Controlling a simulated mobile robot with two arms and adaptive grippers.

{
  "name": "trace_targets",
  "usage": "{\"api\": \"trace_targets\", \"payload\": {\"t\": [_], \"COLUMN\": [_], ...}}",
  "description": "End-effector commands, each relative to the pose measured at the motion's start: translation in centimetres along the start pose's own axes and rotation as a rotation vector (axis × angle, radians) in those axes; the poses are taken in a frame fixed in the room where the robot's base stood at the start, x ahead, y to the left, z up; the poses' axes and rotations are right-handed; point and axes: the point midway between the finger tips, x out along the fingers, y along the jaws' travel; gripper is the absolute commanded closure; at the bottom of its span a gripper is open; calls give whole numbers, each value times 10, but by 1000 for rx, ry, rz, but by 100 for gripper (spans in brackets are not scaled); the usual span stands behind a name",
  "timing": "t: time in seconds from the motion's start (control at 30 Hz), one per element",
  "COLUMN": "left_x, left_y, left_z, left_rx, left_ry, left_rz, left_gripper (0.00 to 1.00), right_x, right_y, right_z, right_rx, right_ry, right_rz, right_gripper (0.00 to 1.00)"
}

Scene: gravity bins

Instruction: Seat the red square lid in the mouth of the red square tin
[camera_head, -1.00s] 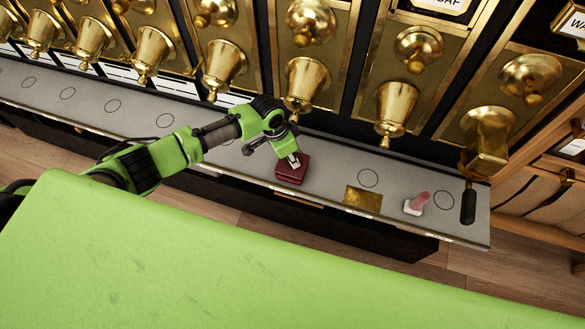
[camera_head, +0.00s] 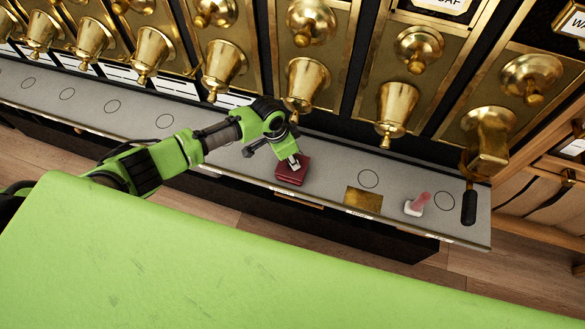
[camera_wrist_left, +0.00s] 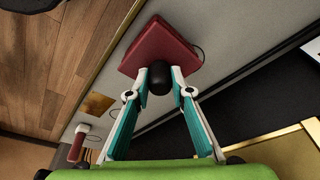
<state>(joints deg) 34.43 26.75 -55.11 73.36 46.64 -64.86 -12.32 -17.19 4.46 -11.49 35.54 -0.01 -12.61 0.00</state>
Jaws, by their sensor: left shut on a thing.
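The red square lid (camera_head: 300,161) is over the red square tin (camera_head: 289,181) on the grey shelf. The lid looks very close to the tin's top; I cannot tell whether it sits in the mouth or just above it. My left gripper (camera_head: 295,161) comes down from above and is shut on the lid's dark knob. In the left wrist view, the fingers (camera_wrist_left: 160,76) hold the black knob, and the lid's dark red face (camera_wrist_left: 160,45) lies beyond it. The tin's mouth is hidden under the lid. My right gripper is not in view.
On the grey shelf (camera_head: 330,183), a gold square plate (camera_head: 362,200), a pink-handled white item (camera_head: 416,204) and a dark-handled scoop (camera_head: 468,205) are to the right. Brass bins with spouts (camera_head: 305,85) line the back, close above my arm. Shelf left of my arm is clear.

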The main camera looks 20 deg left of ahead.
Motion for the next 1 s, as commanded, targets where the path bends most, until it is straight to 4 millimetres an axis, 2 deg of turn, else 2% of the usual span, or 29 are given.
{"api": "trace_targets", "payload": {"t": [1.0], "left_x": [10], "left_y": [0], "left_z": [2], "left_rx": [0], "left_ry": [1], "left_rz": [0], "left_gripper": [100], "right_x": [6], "right_y": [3], "right_z": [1], "right_rx": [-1], "right_ry": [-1], "right_rz": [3], "right_gripper": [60]}}
